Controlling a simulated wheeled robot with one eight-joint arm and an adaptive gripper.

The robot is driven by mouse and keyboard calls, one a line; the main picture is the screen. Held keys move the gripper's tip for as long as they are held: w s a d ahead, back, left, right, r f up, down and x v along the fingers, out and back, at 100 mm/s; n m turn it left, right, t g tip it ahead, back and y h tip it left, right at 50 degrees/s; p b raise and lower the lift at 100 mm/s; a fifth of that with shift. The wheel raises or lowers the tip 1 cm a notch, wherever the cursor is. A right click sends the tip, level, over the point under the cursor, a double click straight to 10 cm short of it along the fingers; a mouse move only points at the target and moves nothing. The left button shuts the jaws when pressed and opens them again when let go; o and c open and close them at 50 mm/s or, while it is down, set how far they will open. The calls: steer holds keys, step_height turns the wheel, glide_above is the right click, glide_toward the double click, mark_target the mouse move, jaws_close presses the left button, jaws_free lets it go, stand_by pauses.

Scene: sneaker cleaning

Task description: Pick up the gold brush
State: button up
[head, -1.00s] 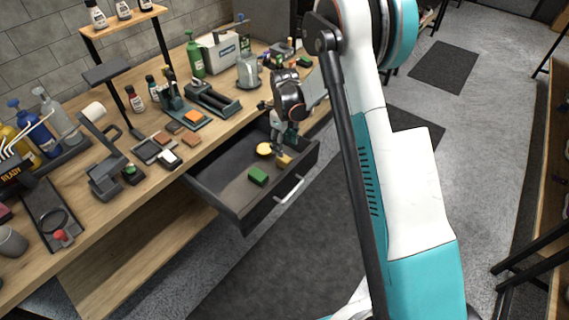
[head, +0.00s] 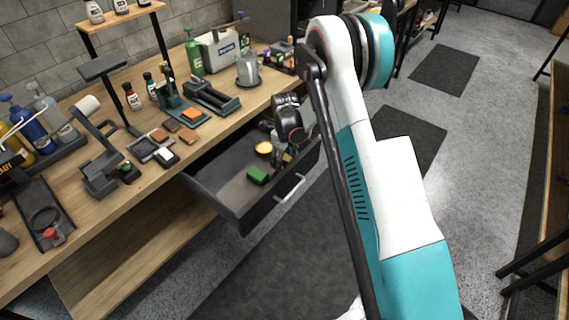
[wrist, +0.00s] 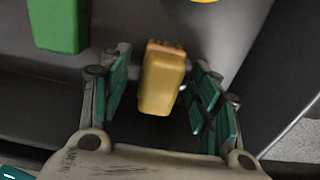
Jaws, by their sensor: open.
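The gold brush (wrist: 160,82) lies in the open drawer. In the wrist view it sits between the two teal finger pads of my gripper (wrist: 163,100), with a gap on each side. Its bristle end shows pinkish at the far end. My gripper is open and holds nothing. In the head view my gripper (head: 284,152) is down inside the right part of the drawer, and it mostly hides the gold brush there.
A green brush (head: 257,175) lies in the drawer (head: 215,178), left of my gripper; it also shows in the wrist view (wrist: 60,25). A round yellow item (head: 264,148) lies behind. The drawer's front wall and handle (head: 290,188) are close. The bench (head: 150,185) above holds bottles and tools.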

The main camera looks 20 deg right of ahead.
steer(key=shift+c, duration=0.3)
steer(key=c, duration=1.1)
steer(key=shift+r, duration=0.15)
step_height(320, 180, up, 20)
steer(key=p, duration=0.6)
steer(key=o, duration=0.4)
steer(key=shift+c, duration=1.4)
